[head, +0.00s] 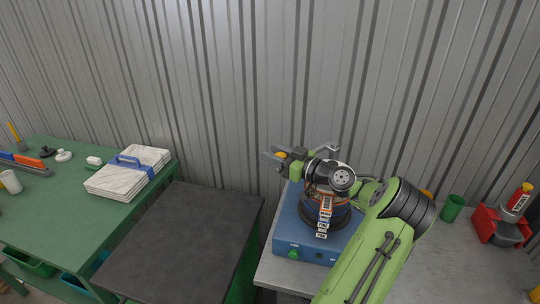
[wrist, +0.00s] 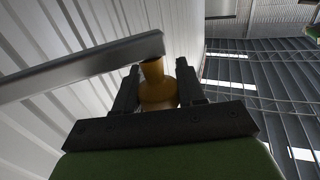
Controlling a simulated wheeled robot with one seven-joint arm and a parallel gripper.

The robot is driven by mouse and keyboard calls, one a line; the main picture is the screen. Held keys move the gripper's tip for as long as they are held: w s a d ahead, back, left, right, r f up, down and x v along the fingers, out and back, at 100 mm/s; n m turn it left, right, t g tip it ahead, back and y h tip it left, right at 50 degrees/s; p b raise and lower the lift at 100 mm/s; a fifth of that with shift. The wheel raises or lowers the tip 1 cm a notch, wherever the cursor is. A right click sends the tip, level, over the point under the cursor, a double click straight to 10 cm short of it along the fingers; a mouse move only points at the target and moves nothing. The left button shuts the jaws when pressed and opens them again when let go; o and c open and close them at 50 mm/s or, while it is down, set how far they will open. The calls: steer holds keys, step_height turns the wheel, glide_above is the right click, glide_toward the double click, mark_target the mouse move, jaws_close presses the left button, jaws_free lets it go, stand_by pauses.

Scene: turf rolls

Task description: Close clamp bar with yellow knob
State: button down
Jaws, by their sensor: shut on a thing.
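The yellow knob (wrist: 158,92) sits between the two dark fingers of my gripper (wrist: 157,88) in the wrist view, and the gripper is shut on it. The grey clamp bar (wrist: 80,66) runs from the left edge of that view to the knob's top end. In the head view my gripper (head: 273,157) is above the left rear of a blue machine (head: 304,242), with a bit of the yellow knob (head: 281,155) showing at it. My wrist and arm hide much of the machine's top. I cannot tell the bar's exact angle to the machine.
The blue machine stands on a grey bench (head: 475,270) against a corrugated wall (head: 330,70). A green cup (head: 453,208) and a red holder (head: 495,226) stand at right. A dark-topped table (head: 185,240) is clear; a green table (head: 65,205) holds a strapped white stack (head: 125,178).

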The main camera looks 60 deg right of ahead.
steer(key=shift+s+a+n+y, duration=0.25)
steer(key=shift+s+y, duration=0.15)
steer(key=shift+s, duration=0.05)
steer(key=shift+s+a+n+y, duration=0.2)
steer(key=shift+s+n+y, duration=0.05)
steer(key=shift+s+y, duration=0.2)
steer(key=c, duration=0.8)
jaws_free()
steer(key=shift+o, duration=0.2)
steer(key=shift+r, duration=0.15)
step_height(320, 180, up, 10)
steer(key=shift+f+p, duration=0.1)
steer(key=shift+p, duration=0.45)
